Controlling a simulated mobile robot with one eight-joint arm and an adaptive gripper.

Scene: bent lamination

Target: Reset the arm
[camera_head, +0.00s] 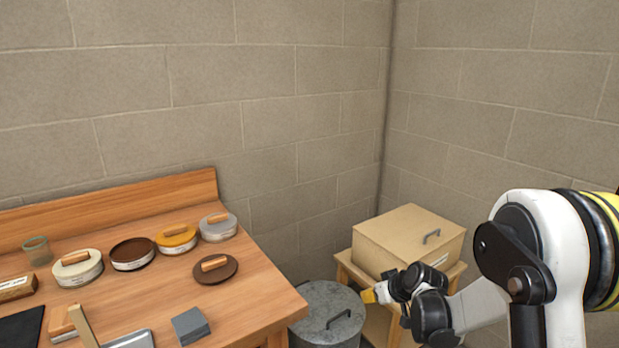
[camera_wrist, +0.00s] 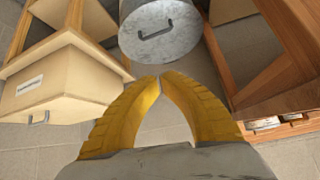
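My arm reaches in from the right edge of the head view. My gripper (camera_head: 369,296) is beside the grey metal bin, in front of the wooden stand with the tan box. In the wrist view my gripper (camera_wrist: 161,76) shows two yellow ridged fingers with their tips together. Nothing shows between them, so it is shut and empty. The wrist view looks upside down, with the bin (camera_wrist: 160,35) just beyond the fingertips.
The lidded bin (camera_head: 328,315) stands between bench and stand. The tan box (camera_head: 409,240) sits in the corner.

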